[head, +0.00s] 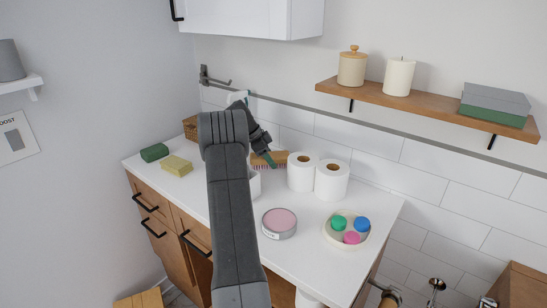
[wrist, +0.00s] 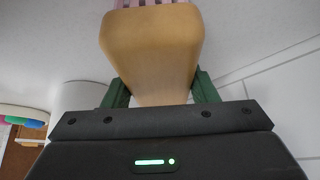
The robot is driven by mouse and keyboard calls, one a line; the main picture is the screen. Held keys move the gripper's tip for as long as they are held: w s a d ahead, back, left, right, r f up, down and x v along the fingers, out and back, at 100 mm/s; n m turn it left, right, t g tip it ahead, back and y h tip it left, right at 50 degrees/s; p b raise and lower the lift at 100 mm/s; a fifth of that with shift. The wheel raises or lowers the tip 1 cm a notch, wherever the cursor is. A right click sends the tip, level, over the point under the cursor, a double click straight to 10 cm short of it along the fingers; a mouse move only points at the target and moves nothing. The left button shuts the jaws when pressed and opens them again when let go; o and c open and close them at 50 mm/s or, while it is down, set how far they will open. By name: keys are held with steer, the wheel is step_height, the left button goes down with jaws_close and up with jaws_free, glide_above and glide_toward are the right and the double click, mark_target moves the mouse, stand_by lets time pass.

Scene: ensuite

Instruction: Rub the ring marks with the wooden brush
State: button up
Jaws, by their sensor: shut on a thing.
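The wooden brush (head: 276,156) shows in the head view behind my arm, left of the paper rolls. It has a tan wooden body and pinkish bristles facing down. My gripper (head: 268,158) is shut on it, with a green finger against its side. In the wrist view the brush's wooden body (wrist: 152,45) sits between the two green fingers of my gripper (wrist: 160,90), with pink bristles at the top edge. I cannot tell whether the bristles touch the counter. No ring marks can be made out; my arm hides part of the counter.
On the white counter (head: 315,225) stand two paper rolls (head: 331,181), a pink-topped tin (head: 279,223) and a dish (head: 330,235) of coloured round things. A yellow sponge (head: 176,165), a green block (head: 154,152) and a wicker basket (head: 190,128) are at left. A shelf (head: 430,107) overhangs at right.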

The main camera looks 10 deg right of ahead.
steer(key=shift+w+a+r+p, duration=0.15)
steer(key=shift+w+a+p, duration=1.65)
steer(key=shift+p, duration=0.4)
steer(key=shift+w+a+f+p, duration=0.2)
steer(key=shift+w+a+p, duration=0.15)
steer(key=shift+a, duration=0.05)
steer(key=shift+r, duration=0.1)
steer(key=shift+r+p, duration=1.75)
steer(key=shift+r, duration=1.15)
steer(key=shift+r, duration=0.15)
steer(key=shift+r+p, duration=1)
steer(key=shift+r, duration=0.4)
